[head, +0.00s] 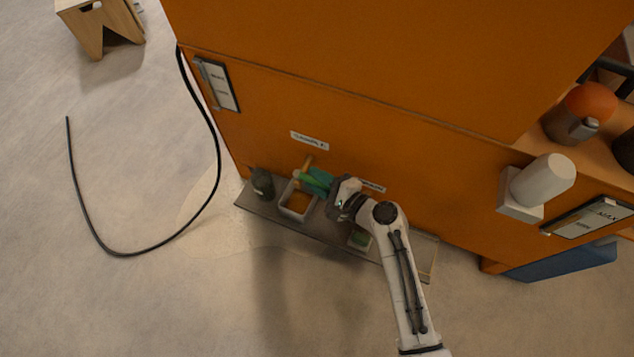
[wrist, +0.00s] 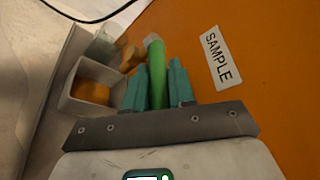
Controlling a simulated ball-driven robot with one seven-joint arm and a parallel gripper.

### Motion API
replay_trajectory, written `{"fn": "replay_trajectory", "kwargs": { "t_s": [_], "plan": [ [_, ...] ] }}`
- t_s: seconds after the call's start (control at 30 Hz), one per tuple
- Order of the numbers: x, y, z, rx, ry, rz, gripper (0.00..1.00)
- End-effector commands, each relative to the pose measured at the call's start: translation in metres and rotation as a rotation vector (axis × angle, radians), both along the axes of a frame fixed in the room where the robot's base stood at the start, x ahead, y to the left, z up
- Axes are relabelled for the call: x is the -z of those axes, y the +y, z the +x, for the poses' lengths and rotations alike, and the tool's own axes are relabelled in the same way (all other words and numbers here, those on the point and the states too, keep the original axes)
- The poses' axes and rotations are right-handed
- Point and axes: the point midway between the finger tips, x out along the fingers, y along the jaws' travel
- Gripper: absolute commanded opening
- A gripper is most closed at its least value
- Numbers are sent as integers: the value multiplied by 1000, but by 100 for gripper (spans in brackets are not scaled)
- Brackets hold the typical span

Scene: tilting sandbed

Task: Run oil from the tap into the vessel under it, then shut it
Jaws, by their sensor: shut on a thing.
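The tap (head: 308,161) sticks out low on the orange cabinet wall, and its tan body also shows in the wrist view (wrist: 130,56). Its green lever (wrist: 156,68) lies between the two teal fingers of my gripper (wrist: 157,82), which is shut on it. In the head view my gripper (head: 319,179) reaches the lever from the right. The vessel (head: 294,216), a pale square tub, stands under the tap with orange-brown oil in it; it shows left of the fingers in the wrist view (wrist: 88,106). I cannot tell whether oil is running.
A grey ledge (head: 256,204) carries the tub, a dark jar (head: 262,182) to its left and a small green-topped container (head: 360,239) to its right. A SAMPLE label (wrist: 215,57) is beside the lever. A black hose (head: 98,238) lies on open floor at left.

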Motion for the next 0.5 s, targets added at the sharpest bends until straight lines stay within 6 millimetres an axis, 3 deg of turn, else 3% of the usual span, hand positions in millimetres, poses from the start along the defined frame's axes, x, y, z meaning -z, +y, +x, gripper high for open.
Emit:
{"fn": "replay_trajectory", "kwargs": {
  "t_s": [0.47, 0.5],
  "plan": [
    [-1, 1, 0, -16, -1, 1, 0],
    [-1, 1, 0, -16, -1, 1, 28]
  ]
}}
